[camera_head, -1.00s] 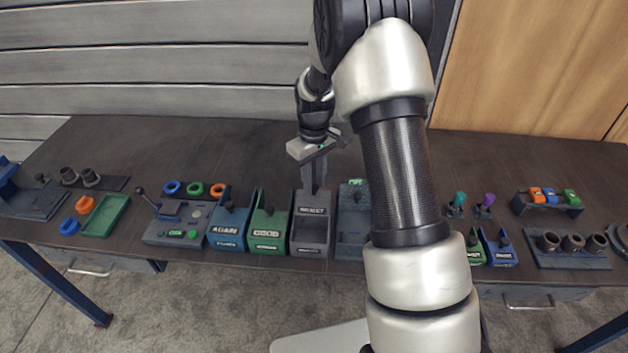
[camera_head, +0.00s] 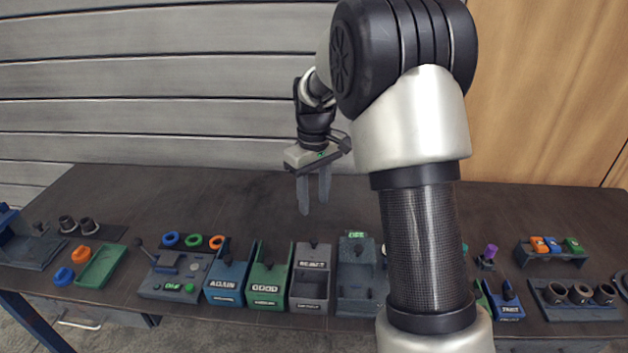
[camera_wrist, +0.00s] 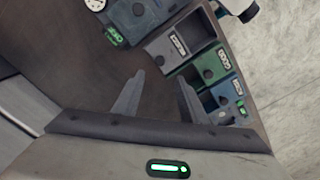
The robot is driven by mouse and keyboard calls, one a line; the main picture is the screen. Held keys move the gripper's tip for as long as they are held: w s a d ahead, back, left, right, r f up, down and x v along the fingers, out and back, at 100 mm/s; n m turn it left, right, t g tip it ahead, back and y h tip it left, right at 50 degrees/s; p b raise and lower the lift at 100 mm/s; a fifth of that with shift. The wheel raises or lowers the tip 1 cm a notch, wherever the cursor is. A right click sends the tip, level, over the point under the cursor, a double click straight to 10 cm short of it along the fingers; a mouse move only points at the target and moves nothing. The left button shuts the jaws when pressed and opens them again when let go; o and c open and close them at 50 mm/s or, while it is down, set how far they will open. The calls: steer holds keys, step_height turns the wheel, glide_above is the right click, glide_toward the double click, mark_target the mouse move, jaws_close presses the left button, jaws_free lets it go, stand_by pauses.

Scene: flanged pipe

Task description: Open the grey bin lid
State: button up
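The grey bin (camera_head: 309,291) stands in the row of bins near the table's front edge, between the green bin and a blue-grey unit. Its grey lid (camera_head: 313,264), with a white label and a dark knob, sits towards the back, and the front part of the bin is open and looks empty. In the wrist view the lid (camera_wrist: 178,44) also shows with its knob and the open hollow beside it. My gripper (camera_head: 314,206) is above and behind the bin, apart from the lid. Its two fingers (camera_wrist: 160,77) are spread with nothing between them.
The green bin (camera_head: 267,290) and blue bin (camera_head: 225,285) stand left of the grey bin, the blue-grey unit (camera_head: 362,290) right of it. A button panel (camera_head: 175,278) lies further left. The table's back strip (camera_head: 200,200) is clear. My arm hides part of the right side.

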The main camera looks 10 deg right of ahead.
steer(key=shift+r, duration=2.65)
steer(key=s+r+m+t+p, duration=0.2)
steer(key=s+r+t, duration=0.1)
steer(key=s+r, duration=0.85)
steer(key=s+a+m+t, duration=0.1)
steer(key=s+m+t, duration=0.1)
steer(key=s, duration=1.4)
steer(key=shift+s+m+t+p, duration=0.15)
steer(key=shift+m+t+p, duration=0.2)
steer(key=shift+m, duration=0.35)
